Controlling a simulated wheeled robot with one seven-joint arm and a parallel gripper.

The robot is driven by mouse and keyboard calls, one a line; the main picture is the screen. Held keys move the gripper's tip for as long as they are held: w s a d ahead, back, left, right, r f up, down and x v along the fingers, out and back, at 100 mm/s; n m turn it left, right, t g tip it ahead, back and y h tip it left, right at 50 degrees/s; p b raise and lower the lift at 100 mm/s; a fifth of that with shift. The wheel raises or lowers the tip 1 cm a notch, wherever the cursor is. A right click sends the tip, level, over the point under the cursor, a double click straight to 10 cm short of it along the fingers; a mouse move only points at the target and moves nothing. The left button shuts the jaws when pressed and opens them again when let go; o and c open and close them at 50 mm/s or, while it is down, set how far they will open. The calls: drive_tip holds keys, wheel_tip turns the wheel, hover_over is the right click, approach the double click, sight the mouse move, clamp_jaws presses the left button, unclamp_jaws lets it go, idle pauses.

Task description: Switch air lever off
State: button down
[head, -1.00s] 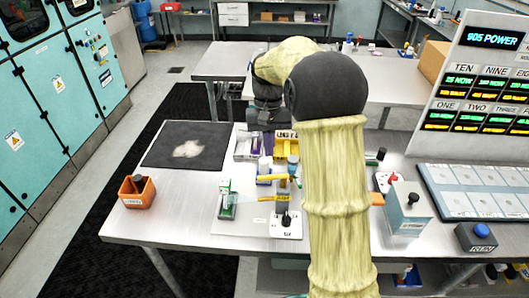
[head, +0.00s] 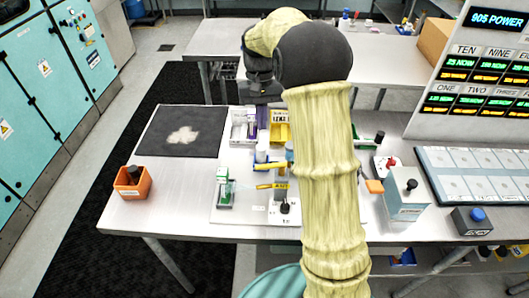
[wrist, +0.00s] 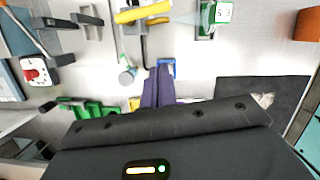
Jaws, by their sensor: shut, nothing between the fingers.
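Two yellow handles show on the fixture in the middle of the table, an upper one (head: 268,166) and a lower one (head: 272,186). I cannot tell for certain which part is the air lever. A yellow handle also shows at the top of the wrist view (wrist: 142,13). My gripper (head: 262,122) is at the back of the fixture, by the bins, partly hidden by my arm. In the wrist view my gripper's purple fingers (wrist: 158,84) are shut together and empty, apart from the yellow handle. My arm hides the fixture's right side.
An orange box with a black knob (head: 132,183) stands at the left. A grey box with a black knob (head: 404,203) and a blue-button box (head: 476,220) stand at the right. A black mat (head: 182,132) lies at the back left. The table's front left is clear.

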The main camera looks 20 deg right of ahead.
sight(271, 166)
drive_tip(key=s+f+p, duration=0.2)
drive_tip(key=s+f, duration=0.4)
drive_tip(key=f, duration=0.1)
drive_tip(key=shift+a, duration=0.4)
drive_tip(key=shift+f, duration=0.1)
